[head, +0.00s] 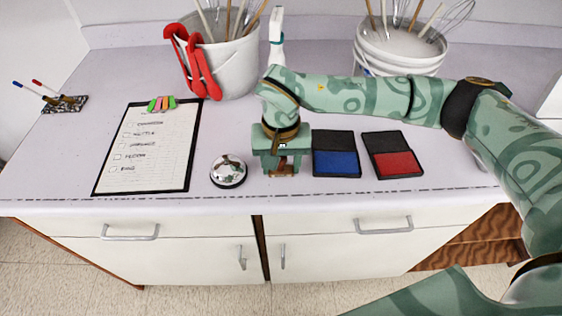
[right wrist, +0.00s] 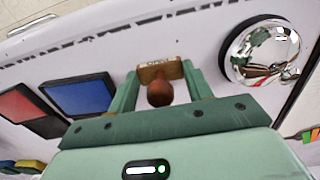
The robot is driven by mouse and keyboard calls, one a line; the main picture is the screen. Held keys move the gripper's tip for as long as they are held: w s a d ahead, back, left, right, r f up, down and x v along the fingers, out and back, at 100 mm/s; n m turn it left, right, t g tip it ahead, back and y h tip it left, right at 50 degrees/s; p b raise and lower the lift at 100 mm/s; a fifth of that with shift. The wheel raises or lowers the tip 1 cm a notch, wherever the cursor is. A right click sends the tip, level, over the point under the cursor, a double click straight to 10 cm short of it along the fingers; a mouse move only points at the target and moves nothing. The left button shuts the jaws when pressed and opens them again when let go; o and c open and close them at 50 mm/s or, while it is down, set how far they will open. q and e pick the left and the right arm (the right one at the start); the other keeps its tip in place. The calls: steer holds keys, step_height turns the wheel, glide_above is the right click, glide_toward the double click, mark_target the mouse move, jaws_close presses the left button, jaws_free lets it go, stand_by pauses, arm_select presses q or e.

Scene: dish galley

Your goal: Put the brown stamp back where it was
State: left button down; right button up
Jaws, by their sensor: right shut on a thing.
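The brown stamp (head: 282,168) shows under my right gripper (head: 281,163) in the head view, between the bell and the blue ink pad. In the right wrist view its round knob (right wrist: 160,93) and wooden base sit between the two green fingers of the gripper (right wrist: 161,88), which is shut on it. The stamp is at or just above the counter; I cannot tell whether it touches. The blue ink pad (head: 336,163) and red ink pad (head: 397,164) lie open to its right. My left gripper is not in view.
A silver bell (head: 228,170) stands close left of the gripper. A clipboard (head: 150,150) lies further left, and a pen holder (head: 65,104) is at the far left. Utensil buckets (head: 228,65) (head: 398,50) stand behind. The counter's front edge is near; a narrow bare strip runs along it.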

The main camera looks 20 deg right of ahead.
steer(key=o, duration=0.8)
steer(key=shift+f, duration=0.15)
step_height(320, 180, up, 12)
steer(key=shift+r+p, duration=0.2)
steer(key=shift+p, duration=0.95)
